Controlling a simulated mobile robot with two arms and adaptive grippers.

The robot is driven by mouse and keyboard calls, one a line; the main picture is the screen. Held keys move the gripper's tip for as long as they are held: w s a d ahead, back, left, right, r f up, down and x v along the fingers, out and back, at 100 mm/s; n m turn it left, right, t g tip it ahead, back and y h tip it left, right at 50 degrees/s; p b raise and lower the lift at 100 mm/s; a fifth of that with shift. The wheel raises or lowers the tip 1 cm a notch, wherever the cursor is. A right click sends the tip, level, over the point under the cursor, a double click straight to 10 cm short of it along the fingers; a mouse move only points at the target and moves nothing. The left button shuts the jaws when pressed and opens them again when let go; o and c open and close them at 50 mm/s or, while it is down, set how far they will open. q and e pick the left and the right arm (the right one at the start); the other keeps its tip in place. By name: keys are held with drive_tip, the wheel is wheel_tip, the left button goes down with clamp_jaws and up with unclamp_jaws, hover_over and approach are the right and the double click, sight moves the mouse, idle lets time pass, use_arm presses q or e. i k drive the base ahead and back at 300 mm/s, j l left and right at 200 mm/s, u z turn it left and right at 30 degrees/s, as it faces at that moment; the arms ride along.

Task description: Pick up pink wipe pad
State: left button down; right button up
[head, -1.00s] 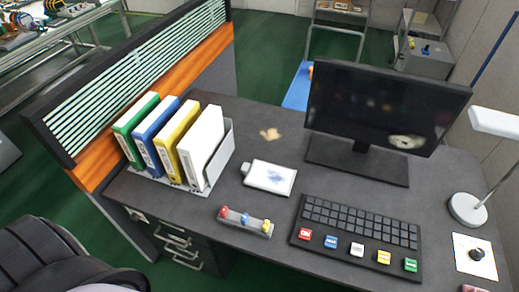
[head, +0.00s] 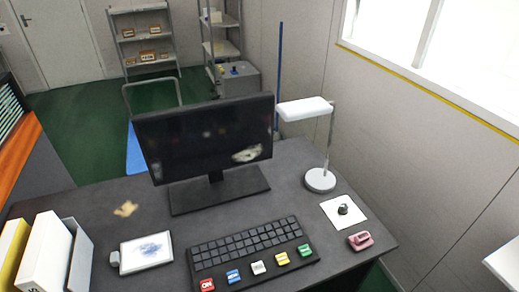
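The pink wipe pad (head: 360,241) lies on the dark desk (head: 291,176) near its right front corner, in the head view. It is a small pink block with a raised part on top. It sits just in front of a white square plate with a black knob (head: 344,210) and to the right of the keyboard. Nothing covers it. Neither of my grippers shows in the head view.
A black monitor (head: 205,136) stands mid-desk, with a white lamp (head: 320,180) to its right. A keyboard (head: 247,245) with coloured keys, a white pad with a blue smudge (head: 146,253) and binders (head: 44,253) fill the front and left. A wall stands at right.

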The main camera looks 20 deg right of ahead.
sight(362, 240)
drive_tip(key=z, duration=1.65)
